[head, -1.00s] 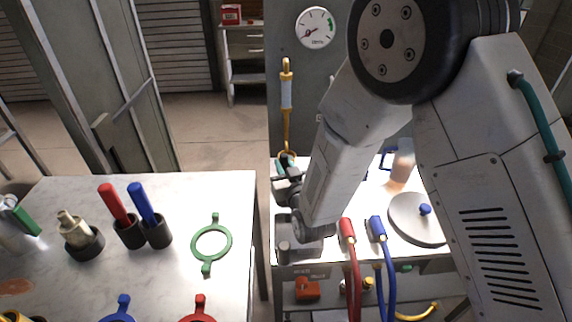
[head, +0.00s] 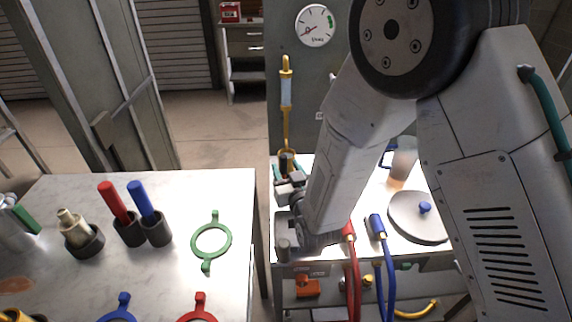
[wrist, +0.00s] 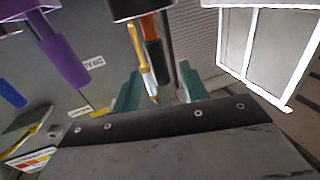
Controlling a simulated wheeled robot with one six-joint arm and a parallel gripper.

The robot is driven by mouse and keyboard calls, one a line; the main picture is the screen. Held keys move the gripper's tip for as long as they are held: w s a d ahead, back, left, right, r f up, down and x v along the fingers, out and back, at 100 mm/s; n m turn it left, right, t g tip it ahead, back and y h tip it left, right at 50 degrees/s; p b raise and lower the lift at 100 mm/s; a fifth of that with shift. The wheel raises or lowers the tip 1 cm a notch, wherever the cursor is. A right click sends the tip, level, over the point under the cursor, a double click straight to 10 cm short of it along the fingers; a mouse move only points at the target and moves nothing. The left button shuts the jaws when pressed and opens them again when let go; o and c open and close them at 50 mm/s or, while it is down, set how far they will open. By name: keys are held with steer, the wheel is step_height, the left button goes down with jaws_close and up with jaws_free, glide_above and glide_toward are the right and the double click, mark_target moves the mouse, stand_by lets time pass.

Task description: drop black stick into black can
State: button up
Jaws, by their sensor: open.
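My gripper (head: 288,168) is open above the back left of the right-hand bench; its teal fingers also show in the wrist view (wrist: 158,90). A dark can-like cylinder (wrist: 138,9) shows at the top edge of the wrist view, close to the stick. My arm hides part of the bench, and I cannot tell for sure which can is the black can.
The left table holds dark cups with a red stick (head: 114,201) and a blue stick (head: 142,201), plus a green ring (head: 232,238). A yellow tool (head: 286,100) hangs behind my gripper. A purple stick (wrist: 62,55) shows in the wrist view. Red and blue hoses hang in front.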

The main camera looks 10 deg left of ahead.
steer(key=v, duration=0.7)
steer(key=shift+s+d+r, duration=0.1)
steer(key=shift+d, duration=0.1)
steer(key=w+d+r+m+g+h, duration=0.1)
steer(key=d+r+m+g+h, duration=0.15)
steer(key=d+r, duration=0.4)
steer(key=w+d+r+m+g+h, duration=0.1)
steer(key=d+r+g+h, duration=0.25)
steer(key=d, duration=0.65)
steer(key=s+d+r+g+h, duration=0.1)
steer(key=s+d+r+g, duration=0.2)
steer(key=s+d, duration=0.3)
steer(key=s+d+r+m+g+h, duration=0.1)
steer(key=s+d, duration=0.5)
steer(key=s, duration=0.6)
steer(key=s+d+r+m+g, duration=0.1)
steer(key=s+d+r+g, duration=0.3)
steer(key=s, duration=0.4)
steer(key=shift+s+d+r+g+h, duration=0.35)
steer(key=shift+d+r, duration=0.45)
steer(key=shift+d, duration=0.35)
